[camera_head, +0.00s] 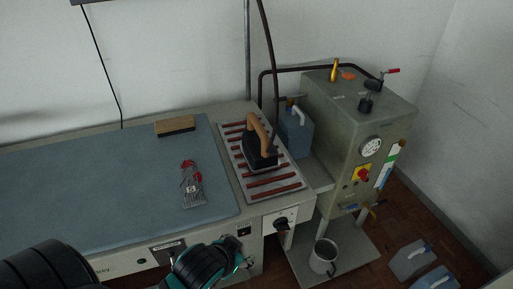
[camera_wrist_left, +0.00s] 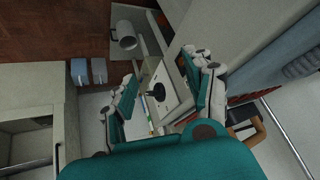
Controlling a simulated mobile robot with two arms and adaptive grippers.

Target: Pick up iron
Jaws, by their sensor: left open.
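The iron (camera_head: 261,159) has a dark body and a tan handle. It stands on a pale rest plate (camera_head: 238,188) with red-brown strips, at the right end of the pressing table. In the left wrist view, the iron (camera_wrist_left: 257,135) shows at the lower right, partly cut off by my gripper. My left gripper (camera_head: 240,262) is at the table's front edge, in front of and below the iron and apart from it. In the left wrist view its two fingers (camera_wrist_left: 168,90) are spread with nothing held between them. My right gripper is in neither view.
A grey steam generator (camera_head: 345,140) stands right of the iron, and a hose rises from beside the iron. A brush (camera_head: 175,126) and a red-and-metal item (camera_head: 192,186) lie on the blue-grey pad (camera_head: 90,185). A mug (camera_head: 323,256) stands on the low shelf.

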